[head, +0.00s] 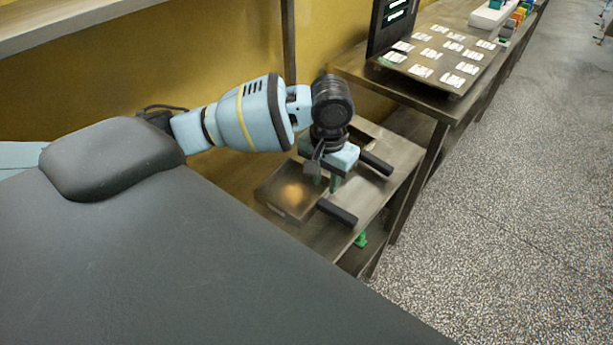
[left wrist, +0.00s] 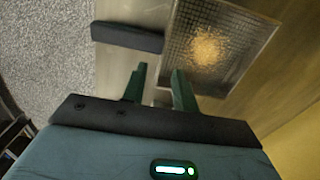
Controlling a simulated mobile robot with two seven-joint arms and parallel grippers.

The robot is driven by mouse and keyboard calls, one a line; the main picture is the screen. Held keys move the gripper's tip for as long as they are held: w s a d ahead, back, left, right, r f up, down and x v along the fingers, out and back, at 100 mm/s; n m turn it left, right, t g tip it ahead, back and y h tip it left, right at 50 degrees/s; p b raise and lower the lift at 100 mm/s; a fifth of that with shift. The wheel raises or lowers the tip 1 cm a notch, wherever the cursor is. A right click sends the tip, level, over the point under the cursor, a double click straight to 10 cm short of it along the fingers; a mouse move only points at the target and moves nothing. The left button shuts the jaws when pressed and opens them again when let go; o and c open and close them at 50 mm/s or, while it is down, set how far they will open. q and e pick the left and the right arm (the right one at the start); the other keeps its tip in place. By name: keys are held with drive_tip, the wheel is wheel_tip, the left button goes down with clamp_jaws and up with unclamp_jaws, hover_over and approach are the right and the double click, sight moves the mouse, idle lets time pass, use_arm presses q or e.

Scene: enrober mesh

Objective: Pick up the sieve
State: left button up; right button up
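The sieve (head: 272,196) looks like a shallow square tray with a mesh floor and a thin rim. It lies on a low wooden table in the head view, with a pale orange heap of crumbs on its mesh. In the left wrist view the sieve (left wrist: 236,75) fills the upper right. My left gripper (head: 324,183) points down beside the sieve's right side. Its green fingers show in the left wrist view (left wrist: 159,76), spread apart with no object clearly held between them. Whether they touch the rim cannot be told. My right gripper is out of view.
A black bar (head: 337,211) lies close to the gripper, and a second black bar (head: 376,163) lies farther right. A higher table (head: 440,99) behind carries a board with white cards (head: 420,71). A yellow wall stands behind.

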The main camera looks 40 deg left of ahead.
sight(324, 193)
use_arm(q)
wheel_tip(324, 193, down, 4)
drive_tip(key=shift+a+f, duration=0.1)
drive_tip(key=shift+f, duration=0.15)
drive_tip(key=shift+w, duration=0.1)
clamp_jaws()
